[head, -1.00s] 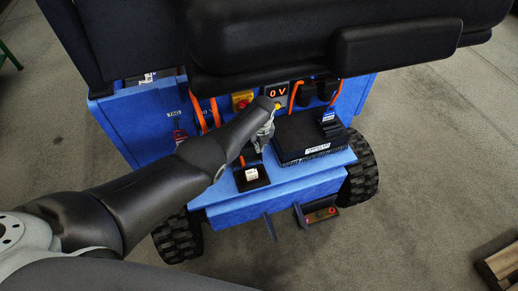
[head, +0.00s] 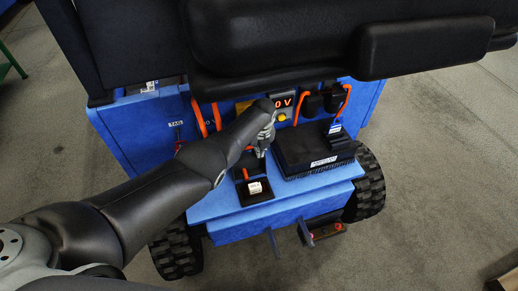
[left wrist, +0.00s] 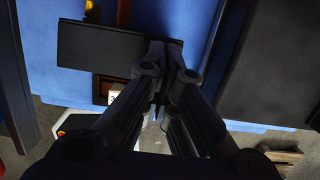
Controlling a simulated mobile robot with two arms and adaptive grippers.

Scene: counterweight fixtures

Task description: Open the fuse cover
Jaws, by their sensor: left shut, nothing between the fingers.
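A small black fuse holder (head: 266,199) with a white label and an orange strip stands on the blue deck of the machine. A flat black plate, seemingly the fuse cover (left wrist: 95,46), shows in the left wrist view above a reddish-brown recess. How far it is open I cannot tell. My left gripper (head: 261,151) is shut and empty, just behind the holder. In the left wrist view its fingertips (left wrist: 166,52) are at the plate's right end; whether they touch is unclear. My forearm hides part of the area behind. My right gripper is not in view.
A large black box (head: 312,148) stands close to the right of the gripper. Behind are a 0V display (head: 283,101), orange cables (head: 298,104) and a yellow button (head: 282,118). A black seat (head: 290,40) overhangs the deck. The floor on the right is mostly clear.

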